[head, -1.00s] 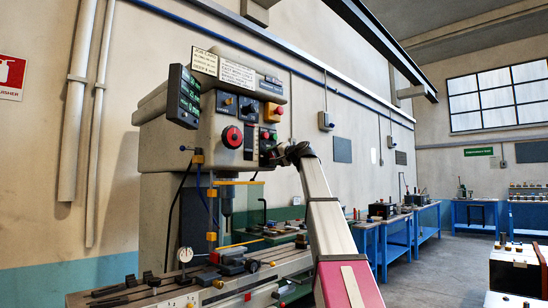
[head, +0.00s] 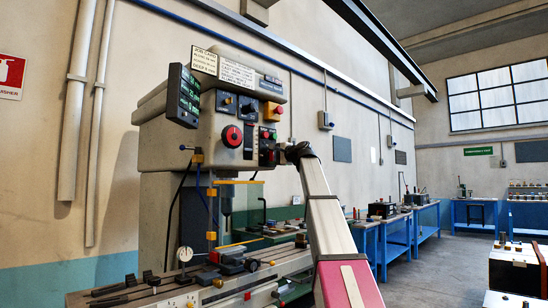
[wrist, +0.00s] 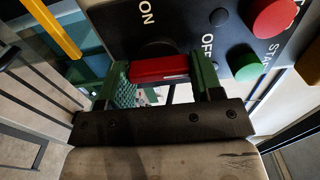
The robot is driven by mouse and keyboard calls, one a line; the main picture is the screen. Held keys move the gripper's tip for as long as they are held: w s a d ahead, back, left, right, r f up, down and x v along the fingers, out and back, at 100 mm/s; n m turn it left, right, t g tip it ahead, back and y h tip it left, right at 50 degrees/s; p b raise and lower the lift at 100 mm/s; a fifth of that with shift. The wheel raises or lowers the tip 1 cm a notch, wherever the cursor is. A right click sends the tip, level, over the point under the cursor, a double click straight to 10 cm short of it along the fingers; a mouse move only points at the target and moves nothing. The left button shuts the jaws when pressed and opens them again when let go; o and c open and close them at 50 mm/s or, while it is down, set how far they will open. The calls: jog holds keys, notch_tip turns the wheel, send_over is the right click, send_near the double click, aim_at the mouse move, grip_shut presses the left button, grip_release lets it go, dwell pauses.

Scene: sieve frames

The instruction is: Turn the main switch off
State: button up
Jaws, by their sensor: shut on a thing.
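The main switch has a red handle (wrist: 160,68) on a dark panel with ON and OFF labels, seen in the wrist view. ON stands above the handle and OFF to its upper right. The handle lies nearly level across the picture, its right end toward the OFF side. My gripper (wrist: 163,80) is shut on the handle, one green finger at each end. In the head view my gripper (head: 284,154) is at the right edge of the machine's control panel (head: 267,143); its fingers are hard to make out there.
A red button (wrist: 273,20) and a green button (wrist: 249,59) sit close right of the gripper. The milling machine (head: 170,140) has a large red dial (head: 232,136) and a yellow-based stop button (head: 272,111). Blue workbenches (head: 400,235) stand behind, with open floor to the right.

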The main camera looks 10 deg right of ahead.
dwell(0.3)
jog(key=o, duration=0.9)
jog(key=v, duration=1)
jog(key=shift+s+d, duration=0.25)
jog(key=shift+s, duration=0.05)
